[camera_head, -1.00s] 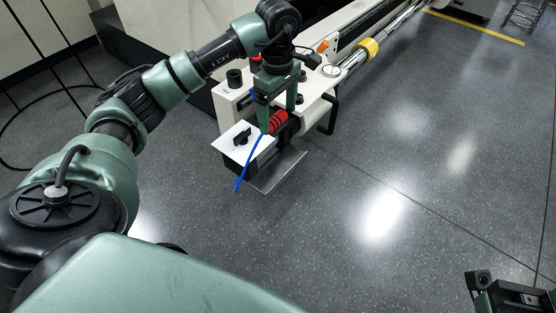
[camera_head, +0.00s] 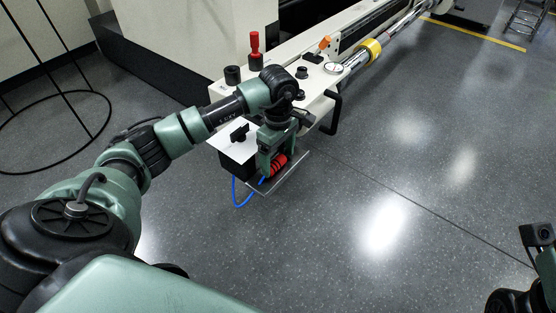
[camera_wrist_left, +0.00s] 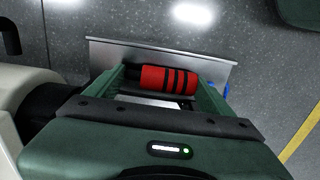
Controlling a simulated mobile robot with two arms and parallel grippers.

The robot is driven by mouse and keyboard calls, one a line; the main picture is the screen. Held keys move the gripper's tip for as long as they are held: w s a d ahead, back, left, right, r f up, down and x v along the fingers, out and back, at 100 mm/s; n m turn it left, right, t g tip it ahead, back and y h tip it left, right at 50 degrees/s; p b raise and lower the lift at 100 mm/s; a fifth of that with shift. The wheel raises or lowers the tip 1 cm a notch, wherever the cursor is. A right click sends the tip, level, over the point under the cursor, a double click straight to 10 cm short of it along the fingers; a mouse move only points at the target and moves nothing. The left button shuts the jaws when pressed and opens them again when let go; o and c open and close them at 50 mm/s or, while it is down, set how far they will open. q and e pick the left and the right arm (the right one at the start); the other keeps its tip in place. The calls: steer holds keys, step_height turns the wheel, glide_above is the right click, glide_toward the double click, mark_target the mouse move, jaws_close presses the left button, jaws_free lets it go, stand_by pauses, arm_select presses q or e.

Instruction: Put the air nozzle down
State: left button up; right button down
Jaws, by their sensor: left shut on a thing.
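The air nozzle (camera_head: 279,165) has a red grip with black bands and a blue hose (camera_head: 242,203) that hangs in a loop. My left gripper (camera_head: 270,166) is shut on it, low over the grey metal tray (camera_head: 291,174) at the machine's front end. In the left wrist view the nozzle (camera_wrist_left: 168,80) lies across between the fingers, with the tray (camera_wrist_left: 130,50) behind it. I cannot tell whether the nozzle touches the tray.
A black handle (camera_head: 335,113) juts out near the tray. The floor to the right is clear.

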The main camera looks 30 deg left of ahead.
arm_select(q)
steer(key=shift+r, duration=0.1)
steer(key=o, duration=1.5)
steer(key=shift+c, duration=0.2)
